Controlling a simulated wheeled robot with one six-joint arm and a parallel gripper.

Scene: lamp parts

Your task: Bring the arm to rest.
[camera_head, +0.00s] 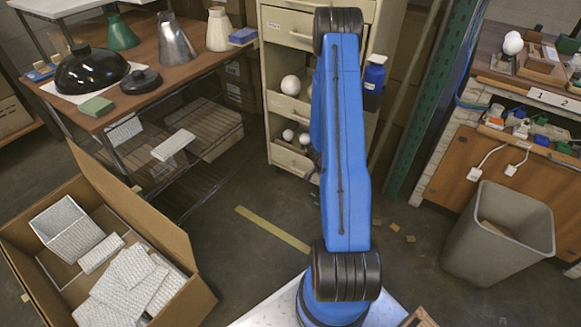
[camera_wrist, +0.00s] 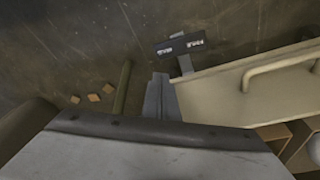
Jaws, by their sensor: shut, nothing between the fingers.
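My blue arm (camera_head: 341,150) stands upright in the middle of the head view, rising from its base at the bottom edge. Its upper joint is in front of the cream cabinet. My gripper is hidden behind the arm in that view. In the wrist view my gripper (camera_wrist: 162,92) shows as narrow grey fingers, closed together and empty, beyond the wide grey body at the bottom. The fingers point out over the dark floor, beside a pale cabinet. I cannot tell how far they are from it.
The cream cabinet (camera_head: 277,81) stands behind the arm. A brown table (camera_head: 190,72) with lampshades is at the left, and an open carton (camera_head: 170,231) is below it. A grey bin (camera_head: 497,250) stands right. A green post (camera_head: 421,110) is near the arm. Floor between is mostly clear.

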